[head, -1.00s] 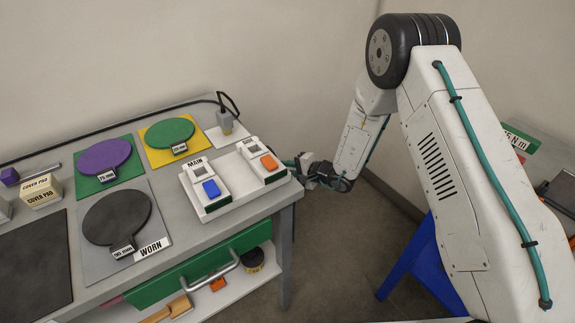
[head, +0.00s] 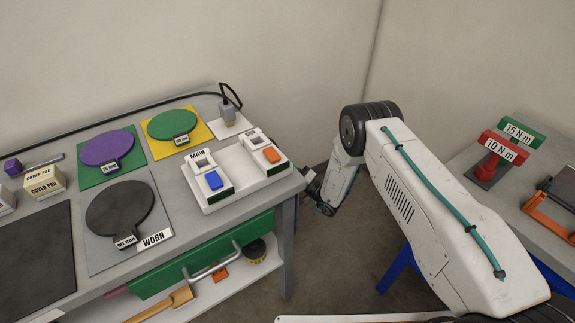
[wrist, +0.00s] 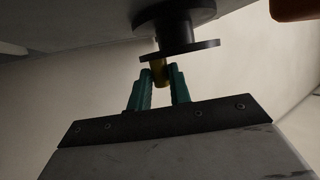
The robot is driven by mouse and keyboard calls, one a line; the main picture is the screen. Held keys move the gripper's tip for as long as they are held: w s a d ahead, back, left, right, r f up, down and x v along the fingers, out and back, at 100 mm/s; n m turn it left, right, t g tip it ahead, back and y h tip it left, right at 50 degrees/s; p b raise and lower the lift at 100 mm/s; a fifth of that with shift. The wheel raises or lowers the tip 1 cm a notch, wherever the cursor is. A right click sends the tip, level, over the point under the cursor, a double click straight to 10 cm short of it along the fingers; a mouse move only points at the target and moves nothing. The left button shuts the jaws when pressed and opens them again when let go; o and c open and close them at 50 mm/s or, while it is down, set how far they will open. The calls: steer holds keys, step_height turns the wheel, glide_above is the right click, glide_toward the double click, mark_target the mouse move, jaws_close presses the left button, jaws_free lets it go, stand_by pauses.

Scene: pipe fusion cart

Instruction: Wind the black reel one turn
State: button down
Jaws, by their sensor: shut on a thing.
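In the wrist view the black reel (wrist: 185,46) hangs at top centre, under a dark overhanging surface. My gripper's teal fingers (wrist: 160,76) are shut on that handle. In the head view my gripper is low beside the right end of the cart (head: 287,205), mostly hidden by my own arm and wrist. I cannot make out the reel clearly there.
A white tray marked MAIN (head: 235,190) with blue and orange switches sits on the cart's right end. A green drawer (head: 205,255) is below. Red and green torque stands (head: 488,165) are on the right bench. An orange-brown thing (wrist: 295,8) shows at the wrist view's upper right.

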steer(key=shift+w+a+f+n+y, duration=0.1)
steer(key=shift+a+n+y, duration=0.15)
steer(key=shift+y, duration=0.25)
steer(key=shift+w+a+n+y, duration=0.1)
steer(key=shift+n+y, duration=0.25)
steer(key=shift+y, duration=0.15)
steer(key=c, duration=1.3)
jaws_free()
steer(key=shift+a, duration=0.1)
steer(key=shift+d+f, duration=0.1)
steer(key=shift+d, duration=0.2)
